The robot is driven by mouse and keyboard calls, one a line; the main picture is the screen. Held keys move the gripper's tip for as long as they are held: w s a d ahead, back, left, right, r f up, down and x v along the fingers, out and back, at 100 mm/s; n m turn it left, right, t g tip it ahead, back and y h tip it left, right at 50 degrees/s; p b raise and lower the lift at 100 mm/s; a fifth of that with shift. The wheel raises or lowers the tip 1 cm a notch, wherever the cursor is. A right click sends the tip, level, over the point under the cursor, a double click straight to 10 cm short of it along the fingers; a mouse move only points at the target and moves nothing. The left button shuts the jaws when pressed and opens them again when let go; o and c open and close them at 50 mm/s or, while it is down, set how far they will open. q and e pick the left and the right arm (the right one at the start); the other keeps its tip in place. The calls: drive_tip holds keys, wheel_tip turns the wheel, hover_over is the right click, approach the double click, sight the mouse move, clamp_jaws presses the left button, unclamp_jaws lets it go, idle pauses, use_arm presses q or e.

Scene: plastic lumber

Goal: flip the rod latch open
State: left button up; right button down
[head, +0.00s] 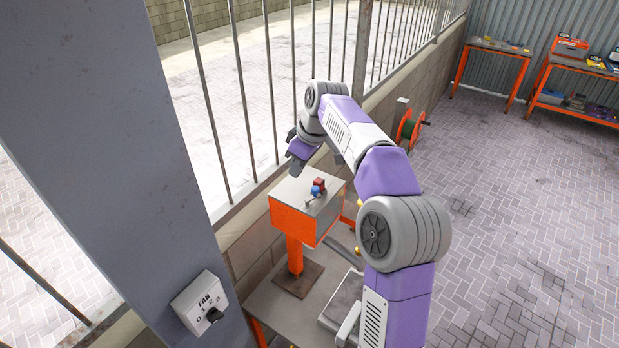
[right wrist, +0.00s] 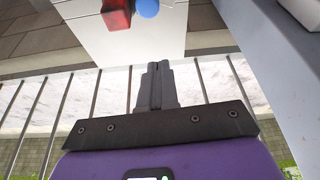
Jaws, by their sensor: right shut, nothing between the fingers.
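An orange box with a grey top plate (head: 291,191) stands on an orange post. On the plate are a small red block (head: 320,184), a blue ball (head: 316,190) and a short grey metal rod (head: 311,202), which looks like the latch. In the right wrist view the red block (right wrist: 115,15) and the blue ball (right wrist: 147,8) show at the top edge, beyond my fingers. My right gripper (right wrist: 157,68) is shut and empty. In the head view it hangs behind the box, apart from the latch, with its fingertips hard to make out. My left gripper is not in view.
A grey pillar (head: 120,130) with a fan switch box (head: 203,302) stands at the left. A barred fence on a low wall (head: 250,240) runs behind the box. A red reel (head: 408,130) hangs on the wall. Orange tables (head: 498,47) stand far right; the paved floor between is clear.

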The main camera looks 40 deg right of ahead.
sight(313, 196)
drive_tip(key=shift+x, duration=1.05)
drive_tip(key=shift+s+d+f, duration=0.1)
drive_tip(key=shift+s+d, duration=0.2)
drive_tip(key=shift+s, duration=0.3)
drive_tip(key=shift+s+d+r, duration=0.1)
drive_tip(key=shift+s+d, duration=0.15)
drive_tip(key=shift+s, duration=0.4)
drive_tip(key=shift+s+d+f, duration=0.1)
drive_tip(key=shift+s+d, duration=0.2)
drive_tip(key=shift+s, duration=0.3)
